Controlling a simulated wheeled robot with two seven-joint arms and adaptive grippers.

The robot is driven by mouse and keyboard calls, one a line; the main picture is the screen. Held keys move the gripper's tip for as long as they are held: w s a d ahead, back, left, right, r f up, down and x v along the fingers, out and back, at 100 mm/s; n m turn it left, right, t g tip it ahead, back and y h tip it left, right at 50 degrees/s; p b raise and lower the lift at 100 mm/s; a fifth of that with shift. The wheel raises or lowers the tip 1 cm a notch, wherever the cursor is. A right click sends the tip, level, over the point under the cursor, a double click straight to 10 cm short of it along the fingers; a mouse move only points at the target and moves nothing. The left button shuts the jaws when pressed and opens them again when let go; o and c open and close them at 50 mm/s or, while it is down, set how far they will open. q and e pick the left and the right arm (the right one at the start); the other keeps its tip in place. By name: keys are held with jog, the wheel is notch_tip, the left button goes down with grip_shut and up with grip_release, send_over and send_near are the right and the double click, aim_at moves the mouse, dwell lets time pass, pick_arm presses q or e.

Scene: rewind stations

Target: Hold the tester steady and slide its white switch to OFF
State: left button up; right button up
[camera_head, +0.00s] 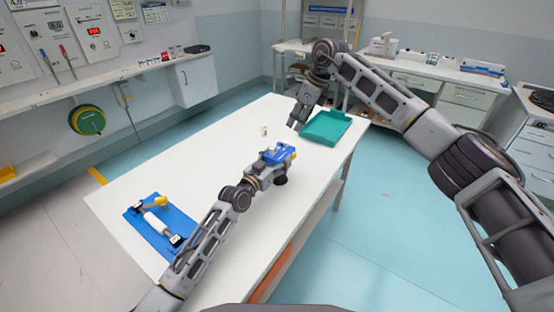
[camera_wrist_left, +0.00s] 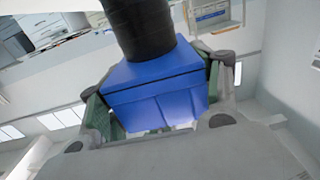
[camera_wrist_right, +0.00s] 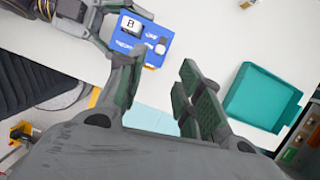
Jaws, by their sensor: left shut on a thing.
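The tester (camera_head: 284,152) is a blue box over the middle of the white table. My left gripper (camera_head: 266,163) is shut on it. In the left wrist view the green finger pads grip the blue tester (camera_wrist_left: 155,90) on two sides, and a wide black cylinder stands against it. In the right wrist view the tester's blue face (camera_wrist_right: 153,31) shows a white label marked "B" and a small white switch (camera_wrist_right: 160,48). The switch's setting cannot be read. My right gripper (camera_wrist_right: 158,65) is open and empty, just short of the tester in that view.
A teal tray (camera_head: 343,126) lies on the table's far right, near my right gripper. A small pale vial (camera_head: 264,130) stands behind the tester. A blue mat (camera_head: 150,232) with a white-and-black tool and a yellow-ended item lies near left. The table between is clear.

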jog(key=shift+f, duration=0.25)
grip_shut()
jog(key=f+n+y, duration=0.2)
jog(key=s+f+n, duration=0.1)
jog(key=shift+a+f+n+y, duration=0.25)
jog(key=shift+a+n+y, duration=0.05)
jog(key=shift+n+y, duration=0.1)
jog(key=s+d+f+n+t+y, duration=0.1)
jog(key=s+d+n+t+y, duration=0.1)
jog(key=d+n, duration=0.4)
jog(key=s+d+f+n+t+y, duration=0.2)
jog(key=s+d+n+t+y, duration=0.1)
jog(key=d+n, duration=0.3)
jog(key=shift+s+d+n+t+y, duration=0.15)
jog(key=shift+d+n+t+y, duration=0.1)
jog(key=shift+n+t+y, duration=0.25)
jog(key=shift+f, duration=0.1)
